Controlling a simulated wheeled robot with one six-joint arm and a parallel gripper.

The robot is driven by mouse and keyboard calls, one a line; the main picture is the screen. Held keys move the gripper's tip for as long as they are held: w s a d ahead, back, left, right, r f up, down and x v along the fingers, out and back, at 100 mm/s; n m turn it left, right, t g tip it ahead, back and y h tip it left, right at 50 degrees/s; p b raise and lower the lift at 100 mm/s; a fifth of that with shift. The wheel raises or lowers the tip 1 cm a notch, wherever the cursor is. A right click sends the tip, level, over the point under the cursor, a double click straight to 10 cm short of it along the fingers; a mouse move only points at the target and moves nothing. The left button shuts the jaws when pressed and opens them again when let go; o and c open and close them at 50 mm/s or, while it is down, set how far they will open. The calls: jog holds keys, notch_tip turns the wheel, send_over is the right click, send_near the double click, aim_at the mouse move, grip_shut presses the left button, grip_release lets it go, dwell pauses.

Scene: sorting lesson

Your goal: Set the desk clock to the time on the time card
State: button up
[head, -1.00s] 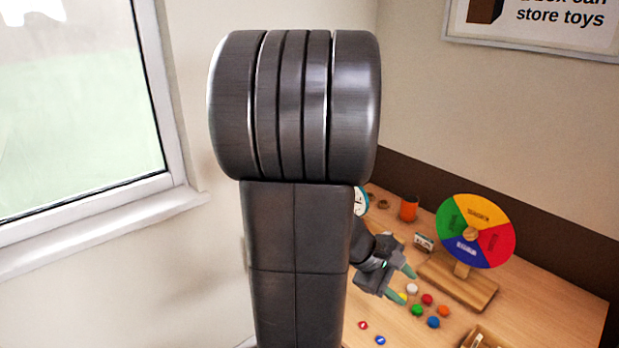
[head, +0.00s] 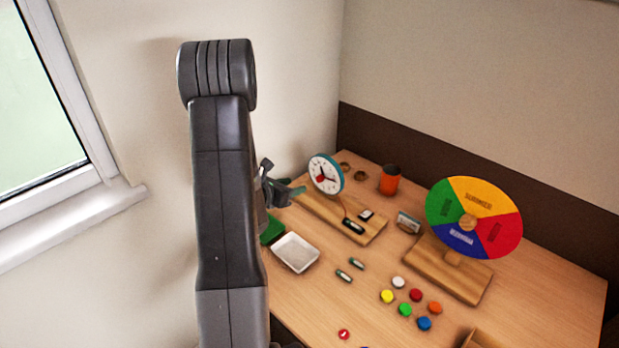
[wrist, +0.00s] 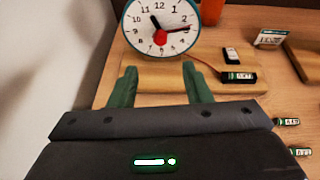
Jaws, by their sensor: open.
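The desk clock (head: 321,166) has a white face, a teal rim and a red hub, and stands upright on a wooden base (head: 366,239). In the wrist view the clock face (wrist: 140,20) is cut off at the top. My gripper (wrist: 160,86) is open and empty before the clock. In the head view it (head: 289,187) is left of the clock, apart from it.
Two more labelled pieces (head: 343,275) lie in front. A white tray (head: 296,252) is left; coloured buttons (head: 405,310), a colour wheel (head: 468,200) and an orange cup (head: 389,180) are right.

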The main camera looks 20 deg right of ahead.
aim_at(318, 180)
jog(key=p+x, duration=0.1)
jog(key=x, duration=1)
jog(key=shift+w+d+f+p, duration=0.1)
jog(key=shift+d+f+p, duration=0.15)
jog(key=shift+p, duration=0.15)
jog(key=shift+r, duration=0.1)
jog(key=shift+c, duration=0.2)
grip_shut()
